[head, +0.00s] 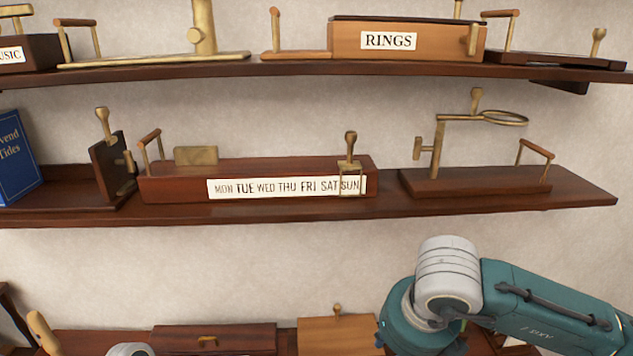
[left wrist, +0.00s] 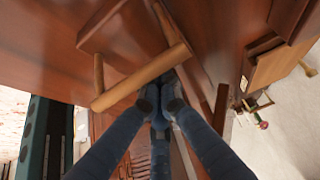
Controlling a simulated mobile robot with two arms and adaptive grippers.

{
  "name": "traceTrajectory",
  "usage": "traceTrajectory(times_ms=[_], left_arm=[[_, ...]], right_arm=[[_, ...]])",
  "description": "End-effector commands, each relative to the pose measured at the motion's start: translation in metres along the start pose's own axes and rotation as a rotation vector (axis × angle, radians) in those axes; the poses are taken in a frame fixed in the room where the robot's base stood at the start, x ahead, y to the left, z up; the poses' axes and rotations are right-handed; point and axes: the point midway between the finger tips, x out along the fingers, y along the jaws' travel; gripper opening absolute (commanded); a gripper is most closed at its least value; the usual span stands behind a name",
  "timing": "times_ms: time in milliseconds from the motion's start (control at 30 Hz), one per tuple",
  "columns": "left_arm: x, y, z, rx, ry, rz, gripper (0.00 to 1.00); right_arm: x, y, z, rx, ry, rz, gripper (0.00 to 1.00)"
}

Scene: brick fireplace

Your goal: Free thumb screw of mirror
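I cannot make out a thing that is clearly a mirror. A brass stand with a flat ring (head: 505,118) and a side knob (head: 417,148) stands on a wooden base on the middle shelf. An upright dark panel with brass knobs (head: 108,165) stands further left. In the left wrist view, my left gripper (left wrist: 162,92) has its fingertips close together by the right end of a wooden bar handle (left wrist: 140,78). Whether they touch or grip it is unclear. My right arm enters the head view at lower right; its gripper is out of view.
A weekday box (head: 160,188) sits mid-shelf; a RINGS box (head: 345,40) is on the top shelf (head: 250,69). A blue book (head: 15,155) stands far left. Lower wooden boxes (head: 215,340) line the bottom. A small red-tipped fixture (left wrist: 262,124) shows beyond the left fingers.

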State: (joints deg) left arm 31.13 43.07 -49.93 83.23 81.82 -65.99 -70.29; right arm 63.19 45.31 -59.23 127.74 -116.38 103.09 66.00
Motion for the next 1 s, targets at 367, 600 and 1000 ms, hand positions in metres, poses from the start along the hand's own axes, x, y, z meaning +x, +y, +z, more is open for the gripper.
traceTrajectory(times_ms=[367, 600, 1000], left_arm=[[-0.030, 0.000, -0.018, 0.001, 0.001, -0.001, 0.00], [-0.043, 0.000, -0.027, 0.001, 0.001, 0.000, 0.00], [-0.047, 0.000, -0.027, 0.001, 0.001, -0.001, 0.00]], right_arm=[[-0.025, 0.000, 0.008, 0.000, 0.000, 0.000, 0.31], [-0.036, 0.000, 0.012, 0.000, 0.000, 0.000, 0.31], [-0.035, 0.000, 0.012, 0.000, 0.000, 0.000, 0.31]])
